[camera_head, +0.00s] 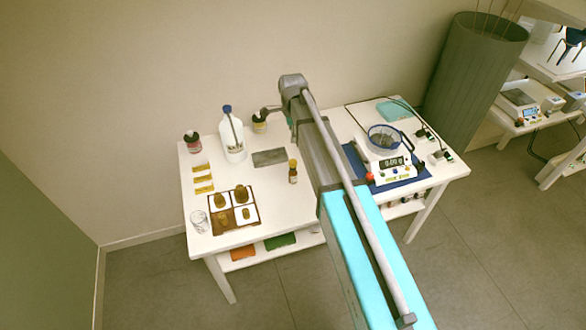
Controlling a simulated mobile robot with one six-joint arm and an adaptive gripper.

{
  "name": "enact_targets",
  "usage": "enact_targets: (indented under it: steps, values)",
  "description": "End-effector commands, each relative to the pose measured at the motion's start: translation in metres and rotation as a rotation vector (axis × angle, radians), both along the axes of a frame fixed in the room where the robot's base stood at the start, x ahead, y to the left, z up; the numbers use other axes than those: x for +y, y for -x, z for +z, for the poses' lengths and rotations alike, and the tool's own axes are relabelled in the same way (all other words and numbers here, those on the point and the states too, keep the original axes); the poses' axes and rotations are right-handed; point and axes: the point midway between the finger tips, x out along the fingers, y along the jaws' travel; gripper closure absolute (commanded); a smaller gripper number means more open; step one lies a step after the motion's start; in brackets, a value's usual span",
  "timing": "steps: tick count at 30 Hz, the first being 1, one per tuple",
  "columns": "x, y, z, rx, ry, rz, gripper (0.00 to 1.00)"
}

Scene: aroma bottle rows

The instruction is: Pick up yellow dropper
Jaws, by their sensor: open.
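A small bottle with a yellow label and dark top (259,124) stands at the back edge of the white table, right of a tall white container with a blue top (231,138). It appears to be the yellow dropper, though it is small in view. My gripper (266,112) is open and reaches left from the end of my arm, at or just above this bottle's top. I cannot tell whether it touches. A brown bottle with a yellowish top (293,173) stands nearer the front.
The white table (275,209) also bears a red-labelled bottle (193,143), a brown sectioned tray (218,227), a clear glass (199,221), a grey plate (269,157) and a scale (394,171) with a bowl. My arm crosses the table's middle, hiding part of it.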

Motion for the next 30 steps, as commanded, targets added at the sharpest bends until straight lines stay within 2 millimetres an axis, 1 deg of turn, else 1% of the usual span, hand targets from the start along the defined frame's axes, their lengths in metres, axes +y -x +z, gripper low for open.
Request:
enact_targets:
  steps: [11, 17, 30]
  values:
    - [0.000, 0.000, -0.004, 0.000, 0.000, 0.002, 0.17]
    - [-0.001, 0.001, -0.017, 0.000, 0.000, 0.003, 0.17]
    - [-0.001, 0.001, -0.051, 0.000, 0.000, 0.003, 0.17]
